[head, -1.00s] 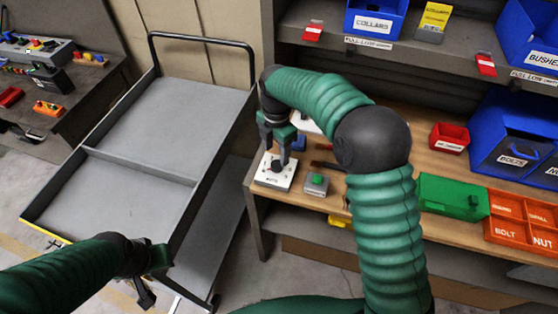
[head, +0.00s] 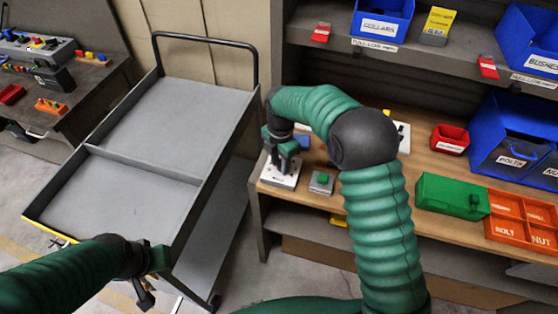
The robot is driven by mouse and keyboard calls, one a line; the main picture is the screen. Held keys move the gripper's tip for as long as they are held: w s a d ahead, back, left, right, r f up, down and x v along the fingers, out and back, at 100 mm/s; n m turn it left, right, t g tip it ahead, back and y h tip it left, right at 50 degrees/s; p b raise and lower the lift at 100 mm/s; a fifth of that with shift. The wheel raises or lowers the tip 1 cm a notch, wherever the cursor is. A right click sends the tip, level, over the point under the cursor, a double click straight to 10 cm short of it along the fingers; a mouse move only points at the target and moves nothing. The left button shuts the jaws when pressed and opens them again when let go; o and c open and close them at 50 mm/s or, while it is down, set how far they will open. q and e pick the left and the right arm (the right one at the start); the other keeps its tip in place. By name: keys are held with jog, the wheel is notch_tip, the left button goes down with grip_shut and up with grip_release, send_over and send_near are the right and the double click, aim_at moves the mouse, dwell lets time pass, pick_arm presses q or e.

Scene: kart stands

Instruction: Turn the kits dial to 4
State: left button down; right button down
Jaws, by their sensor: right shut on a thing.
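The kits dial is a white box (head: 281,179) with a dark knob on top, at the left front corner of the wooden workbench. My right gripper (head: 283,164) is down on the knob from above and shut on it. The gripper hides the knob, so its pointer and the number it points to cannot be read. My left gripper (head: 147,292) hangs low at the left, beside the cart and away from the dial; its fingers are too small and dark to judge.
A grey box with a green button (head: 322,181) stands just right of the dial. A green case (head: 452,196), an orange tray (head: 519,218) and blue bins (head: 512,145) are farther right. A grey cart (head: 130,205) stands left, with a gap before the bench.

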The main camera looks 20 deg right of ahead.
jog(key=shift+w+d+r, duration=0.15)
jog(key=shift+w+d, duration=0.1)
jog(key=shift+d, duration=0.3)
jog(key=shift+a, duration=0.25)
pick_arm(q)
jog(key=shift+d, duration=0.3)
pick_arm(e)
jog(key=shift+r, duration=0.1)
pick_arm(q)
jog(key=shift+d+r, duration=0.15)
jog(key=shift+r, duration=0.1)
pick_arm(e)
jog(key=shift+d, duration=0.2)
